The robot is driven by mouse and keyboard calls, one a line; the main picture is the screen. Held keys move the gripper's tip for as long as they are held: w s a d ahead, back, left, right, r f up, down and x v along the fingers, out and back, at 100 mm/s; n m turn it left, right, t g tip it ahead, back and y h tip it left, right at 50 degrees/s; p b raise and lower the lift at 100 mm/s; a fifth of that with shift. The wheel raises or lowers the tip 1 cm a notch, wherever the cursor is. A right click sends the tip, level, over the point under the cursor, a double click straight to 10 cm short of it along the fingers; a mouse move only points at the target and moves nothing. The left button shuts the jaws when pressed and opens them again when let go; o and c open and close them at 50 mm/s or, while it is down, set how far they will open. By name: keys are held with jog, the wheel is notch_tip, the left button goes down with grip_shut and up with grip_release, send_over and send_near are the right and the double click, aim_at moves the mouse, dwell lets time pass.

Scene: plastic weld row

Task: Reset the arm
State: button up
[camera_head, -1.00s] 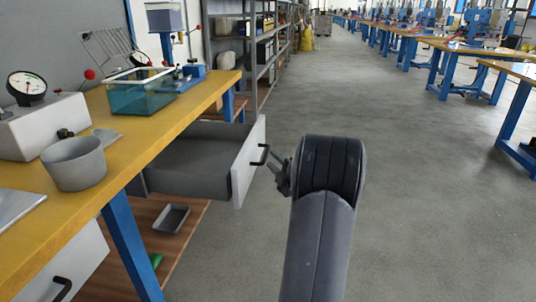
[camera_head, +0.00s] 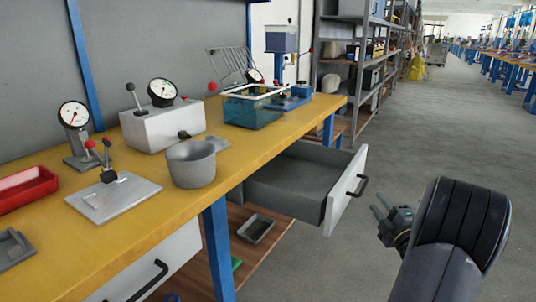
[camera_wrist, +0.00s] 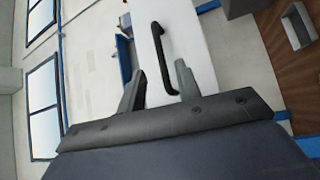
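My gripper (camera_head: 392,219) is in the right part of the head view, to the right of the pulled-out drawer (camera_head: 339,205) and apart from it. Its two fingers are spread with nothing between them. The wrist view also shows my gripper (camera_wrist: 158,88) open. The drawer's black handle (camera_head: 358,186) is on its light grey front, left of the fingers. In the wrist view the handle (camera_wrist: 163,60) appears beyond and between the fingertips, and no grip on it shows. The drawer looks empty in the part I can see.
The yellow workbench (camera_head: 110,239) carries a grey pot (camera_head: 191,170), a gauge box (camera_head: 165,125), a teal tank (camera_head: 252,112) and a red tray (camera_head: 27,188). A small metal tray (camera_head: 256,228) lies on the lower shelf. The grey floor at right is open.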

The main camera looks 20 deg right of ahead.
aim_at(364, 185)
jog(key=w, duration=0.3)
jog(key=w+r+b, duration=0.1)
jog(key=w, duration=0.2)
jog(key=w+d, duration=0.1)
jog(key=w, duration=0.2)
jog(key=shift+r+b, duration=0.15)
jog(key=shift+b, duration=0.15)
jog(key=shift+w+a, duration=0.1)
jog(key=shift+w, duration=0.05)
